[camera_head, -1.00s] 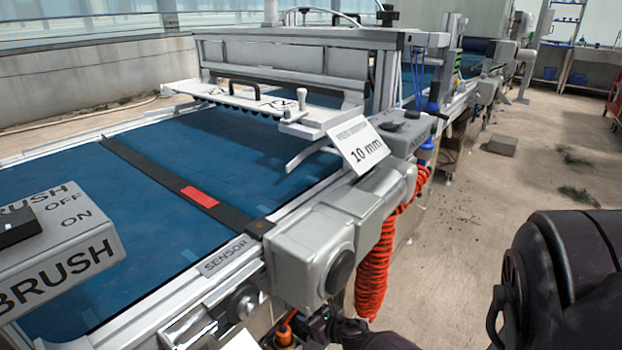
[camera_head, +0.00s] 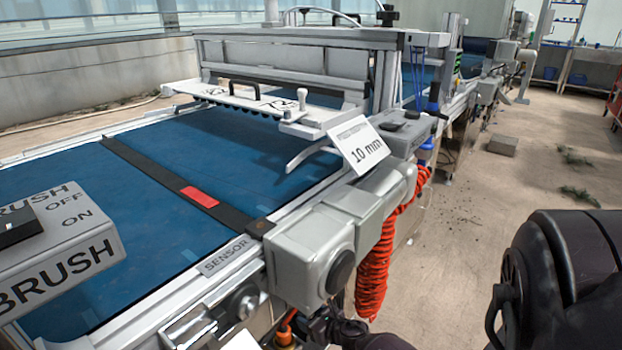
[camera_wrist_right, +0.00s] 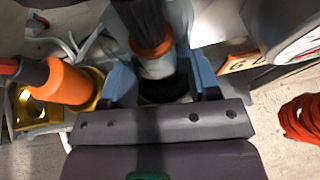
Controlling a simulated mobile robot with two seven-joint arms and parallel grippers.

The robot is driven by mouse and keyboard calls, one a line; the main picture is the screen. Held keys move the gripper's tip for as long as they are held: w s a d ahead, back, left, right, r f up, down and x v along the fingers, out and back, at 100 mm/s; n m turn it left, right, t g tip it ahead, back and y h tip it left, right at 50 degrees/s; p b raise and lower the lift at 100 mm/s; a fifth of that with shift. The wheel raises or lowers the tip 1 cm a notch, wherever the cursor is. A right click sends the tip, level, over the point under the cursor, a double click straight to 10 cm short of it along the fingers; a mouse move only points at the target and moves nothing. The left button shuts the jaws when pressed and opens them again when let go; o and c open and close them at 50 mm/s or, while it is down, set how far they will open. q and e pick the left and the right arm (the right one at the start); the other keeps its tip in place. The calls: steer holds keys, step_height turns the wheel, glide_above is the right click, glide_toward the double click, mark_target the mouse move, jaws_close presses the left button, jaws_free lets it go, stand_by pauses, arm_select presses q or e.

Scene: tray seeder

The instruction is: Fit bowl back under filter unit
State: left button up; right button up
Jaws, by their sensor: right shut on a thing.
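In the right wrist view, my right gripper (camera_wrist_right: 164,86) has its two blue-grey fingers on either side of a grey bowl (camera_wrist_right: 160,68) and is shut on it. The bowl's end nearest my palm looks dark. The filter unit (camera_wrist_right: 140,18), a dark cylinder with an orange ring, is directly beyond the bowl in line with it. I cannot tell whether bowl and unit touch or are joined. My left gripper is not in view.
An orange fitting on a brass-coloured block (camera_wrist_right: 65,82) is close left of the fingers. A gauge (camera_wrist_right: 300,35) is at the upper right. A red coiled hose (camera_head: 375,270) hangs beside the grey housing (camera_head: 310,250). The blue conveyor belt (camera_head: 150,190) is to the left; open floor is right.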

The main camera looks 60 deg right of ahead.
steer(key=shift+f, duration=0.1)
steer(key=o, duration=1)
steer(key=shift+o, duration=0.2)
steer(key=shift+s+a+r, duration=0.1)
steer(key=shift+s+r, duration=0.15)
steer(key=shift+s, duration=0.3)
arm_select(q)
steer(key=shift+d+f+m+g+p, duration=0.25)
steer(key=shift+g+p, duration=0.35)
steer(key=shift+p, duration=0.8)
arm_select(e)
steer(key=v, duration=0.9)
steer(key=shift+s, duration=0.3)
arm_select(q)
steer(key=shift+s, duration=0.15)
arm_select(e)
steer(key=shift+a, duration=0.1)
